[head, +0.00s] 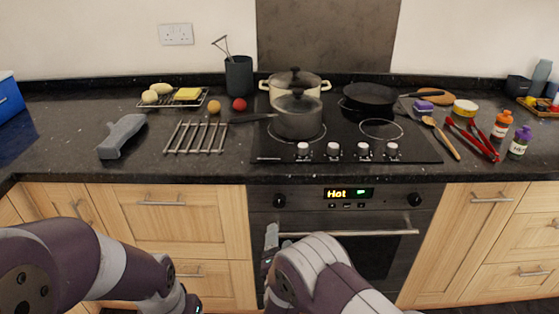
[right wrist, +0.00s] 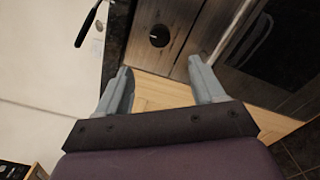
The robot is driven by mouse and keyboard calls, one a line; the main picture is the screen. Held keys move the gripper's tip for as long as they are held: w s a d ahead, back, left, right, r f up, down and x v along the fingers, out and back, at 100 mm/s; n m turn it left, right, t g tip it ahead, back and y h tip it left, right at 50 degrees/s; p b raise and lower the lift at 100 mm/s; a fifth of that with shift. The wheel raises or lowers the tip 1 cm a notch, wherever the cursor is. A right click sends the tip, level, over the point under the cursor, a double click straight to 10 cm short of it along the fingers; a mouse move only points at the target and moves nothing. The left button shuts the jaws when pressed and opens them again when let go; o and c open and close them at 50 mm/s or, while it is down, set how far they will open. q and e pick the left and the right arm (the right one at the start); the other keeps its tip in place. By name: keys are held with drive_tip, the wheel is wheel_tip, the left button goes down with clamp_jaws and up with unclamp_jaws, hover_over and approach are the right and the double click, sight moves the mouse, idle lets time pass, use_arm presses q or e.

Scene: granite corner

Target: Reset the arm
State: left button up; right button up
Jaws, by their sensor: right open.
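My right gripper (head: 271,238) is low in front of the oven, below the counter edge, and partly hidden by my own wrist in the head view. In the right wrist view its two grey fingers (right wrist: 160,78) stand wide apart with nothing between them. The oven front with a dark knob lies beyond them. My left arm comes in from the left in the head view and runs out at the bottom edge, so its gripper does not show.
The oven handle (head: 350,233) is close to my right gripper. Above, the dark counter holds a hob with a grey lidded pot (head: 299,119), a cream pot (head: 312,86) and a frying pan (head: 368,97). A metal trivet (head: 196,138) lies left of the hob.

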drive_tip(key=s+f+m+g+y, duration=0.2)
drive_tip(key=s+f+m+g, duration=0.65)
drive_tip(key=f+m, duration=0.2)
drive_tip(key=s+d+r+m+g+h, duration=0.1)
drive_tip(key=s+d+r+m+g, duration=0.45)
drive_tip(key=s, duration=0.25)
drive_tip(key=s+d+r+m+g+h, duration=0.1)
drive_tip(key=s+d+r+m+g, duration=0.3)
drive_tip(key=s+d+m, duration=0.3)
drive_tip(key=s+d+r+p, duration=0.1)
drive_tip(key=d+r+p, duration=0.1)
drive_tip(key=r+p, duration=0.4)
drive_tip(key=d+r+m+t+p, duration=0.1)
drive_tip(key=d+r+p, duration=0.2)
drive_tip(key=r+p, duration=0.4)
wheel_tip(320, 180, up, 6)
drive_tip(key=shift+s+d+r, duration=0.2)
drive_tip(key=shift+s+d, duration=0.1)
drive_tip(key=shift+s, duration=0.1)
